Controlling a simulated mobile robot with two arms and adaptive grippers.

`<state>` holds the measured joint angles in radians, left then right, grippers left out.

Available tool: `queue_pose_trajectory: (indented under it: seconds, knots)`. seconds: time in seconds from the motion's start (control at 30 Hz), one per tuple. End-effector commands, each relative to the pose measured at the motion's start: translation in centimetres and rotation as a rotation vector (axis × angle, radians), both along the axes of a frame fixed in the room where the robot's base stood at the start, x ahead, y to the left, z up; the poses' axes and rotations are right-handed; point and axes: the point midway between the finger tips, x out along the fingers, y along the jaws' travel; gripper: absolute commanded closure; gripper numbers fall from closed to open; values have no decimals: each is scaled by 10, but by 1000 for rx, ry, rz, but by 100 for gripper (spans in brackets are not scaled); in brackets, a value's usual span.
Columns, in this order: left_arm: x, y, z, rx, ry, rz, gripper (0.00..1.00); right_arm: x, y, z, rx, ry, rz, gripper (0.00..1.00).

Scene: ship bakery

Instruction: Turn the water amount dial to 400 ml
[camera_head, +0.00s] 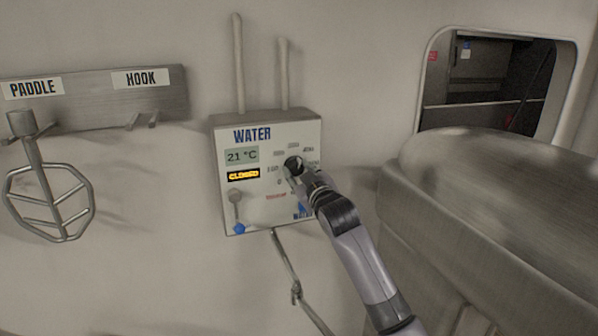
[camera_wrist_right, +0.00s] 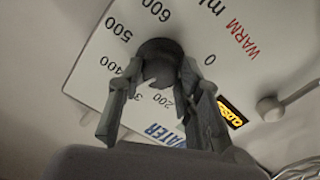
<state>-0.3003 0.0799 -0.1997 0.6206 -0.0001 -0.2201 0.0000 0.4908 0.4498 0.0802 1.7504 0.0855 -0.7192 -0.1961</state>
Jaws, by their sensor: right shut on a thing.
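The white water panel (camera_head: 290,128) hangs on the wall, with a 21 °C display (camera_head: 241,156) and a yellow-lettered CLOSED sign (camera_head: 243,175). Its dark round dial (camera_head: 293,161) is partly covered by my right gripper (camera_head: 297,171). In the right wrist view the dial (camera_wrist_right: 160,58) sits between the two fingers of my right gripper (camera_wrist_right: 160,80), which is shut on it. Printed numbers from 0 to 600 and "ml" ring the dial. A small light mark shows on the dial's lower side, but which number it points to is unclear. My left gripper is out of view.
A lever (camera_head: 236,207) is on the panel's lower left; it also shows in the wrist view (camera_wrist_right: 270,108). Two pipes (camera_head: 239,65) rise above the panel. A paddle (camera_head: 48,195) hangs from a rack (camera_head: 100,105) at left. A large metal machine (camera_head: 500,180) stands at right.

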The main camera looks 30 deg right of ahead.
Motion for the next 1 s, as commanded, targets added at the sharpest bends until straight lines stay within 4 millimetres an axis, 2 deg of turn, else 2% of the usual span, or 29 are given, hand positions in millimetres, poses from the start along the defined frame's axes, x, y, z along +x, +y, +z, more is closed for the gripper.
queue_pose_trajectory:
  seconds: [0.03,0.5,1.0]
  knots:
    - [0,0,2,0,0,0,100,0,1,-6,51,3,0,96]
    - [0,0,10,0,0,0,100,1,1,-8,382,-73,-1,95]
    - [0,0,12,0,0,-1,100,1,2,-9,478,-95,-1,96]
